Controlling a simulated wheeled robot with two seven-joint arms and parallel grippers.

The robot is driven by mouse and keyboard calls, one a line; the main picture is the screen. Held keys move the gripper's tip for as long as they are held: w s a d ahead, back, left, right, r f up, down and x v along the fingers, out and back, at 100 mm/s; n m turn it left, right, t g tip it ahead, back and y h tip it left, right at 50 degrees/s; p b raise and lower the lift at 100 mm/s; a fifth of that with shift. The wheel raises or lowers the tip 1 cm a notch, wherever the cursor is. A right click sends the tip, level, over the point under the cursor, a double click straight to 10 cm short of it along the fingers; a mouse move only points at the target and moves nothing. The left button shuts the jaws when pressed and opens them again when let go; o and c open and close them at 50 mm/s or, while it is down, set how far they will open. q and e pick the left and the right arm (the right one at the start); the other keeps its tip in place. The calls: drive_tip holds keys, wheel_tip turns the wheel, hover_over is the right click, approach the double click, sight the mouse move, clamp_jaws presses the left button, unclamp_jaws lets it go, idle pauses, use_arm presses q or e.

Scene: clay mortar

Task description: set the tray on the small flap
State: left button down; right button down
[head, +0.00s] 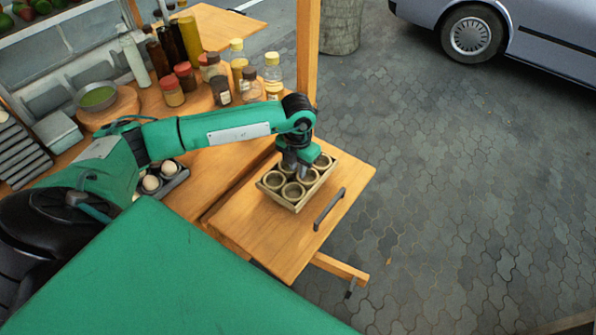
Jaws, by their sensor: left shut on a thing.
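A small tan tray (275,199) with several round cup-like wells is over the wooden flap (270,240). It looks level and rests on the flap or is just above it; I cannot tell which. My left gripper (299,174) comes down from above and is shut on the tray near its middle. The gripper hides part of the tray and its fingertips are hard to make out. The flap has a dark handle (329,209) along its right side. My right gripper is out of view.
The counter behind the flap holds several bottles and jars (221,91), a bowl of green stuff (97,97) and a dark egg holder (174,181). A wooden post (307,50) stands behind the flap. The flap's near part is bare. Paving (460,200) lies beyond its edge.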

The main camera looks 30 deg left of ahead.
use_arm(q)
wheel_tip(320, 180, down, 2)
drive_tip(key=shift+f, duration=0.3)
drive_tip(key=shift+f, duration=0.15)
drive_tip(key=c, duration=1.4)
unclamp_jaws()
